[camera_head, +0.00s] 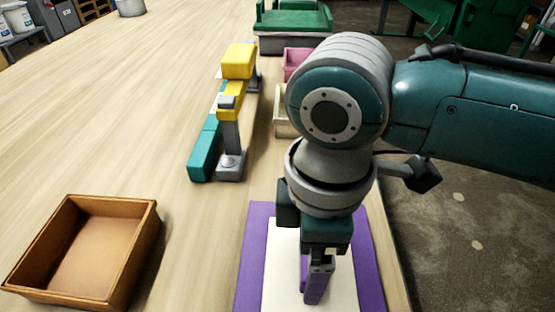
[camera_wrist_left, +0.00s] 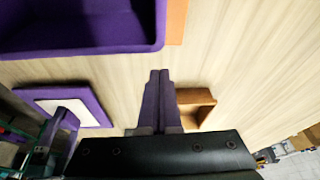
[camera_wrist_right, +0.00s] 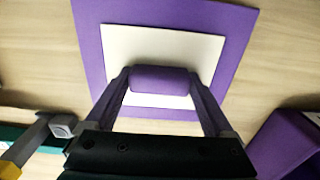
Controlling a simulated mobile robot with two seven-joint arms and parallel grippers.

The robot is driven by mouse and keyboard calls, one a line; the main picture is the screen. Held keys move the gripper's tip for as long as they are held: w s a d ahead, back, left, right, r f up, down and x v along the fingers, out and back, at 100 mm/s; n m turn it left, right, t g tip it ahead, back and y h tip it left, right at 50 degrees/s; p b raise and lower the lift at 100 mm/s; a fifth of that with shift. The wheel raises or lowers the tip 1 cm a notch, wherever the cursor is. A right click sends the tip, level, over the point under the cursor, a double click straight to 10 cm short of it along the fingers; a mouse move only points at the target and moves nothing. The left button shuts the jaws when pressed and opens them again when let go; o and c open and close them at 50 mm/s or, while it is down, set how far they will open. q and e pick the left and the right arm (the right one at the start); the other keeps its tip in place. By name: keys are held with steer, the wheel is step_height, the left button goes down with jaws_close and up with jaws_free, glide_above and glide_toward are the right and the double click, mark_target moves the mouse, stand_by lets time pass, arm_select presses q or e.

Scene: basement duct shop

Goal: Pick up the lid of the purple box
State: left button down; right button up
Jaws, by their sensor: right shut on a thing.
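The purple lid (camera_head: 368,255) has a cream panel and a purple handle (camera_wrist_right: 160,79). It lies flat near the table's right edge; I cannot tell if it is lifted at all. My right gripper (camera_head: 318,285) points down over the panel and is shut on the handle, one finger on each side in the right wrist view (camera_wrist_right: 163,85). The lid also shows in the left wrist view (camera_wrist_left: 90,100). The purple box (camera_wrist_left: 80,45) is apart from the lid, its corner also in the right wrist view (camera_wrist_right: 285,148). My left gripper (camera_wrist_left: 160,75) is shut and empty.
An open brown wooden tray (camera_head: 95,250) stands at the left on the table. A yellow, teal and grey tool (camera_head: 232,115) stands beyond the lid. A green and grey item (camera_head: 292,22) and a pink bin (camera_head: 296,62) are farther back.

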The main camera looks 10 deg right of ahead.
steer(key=c, duration=0.6)
steer(key=shift+r, duration=0.1)
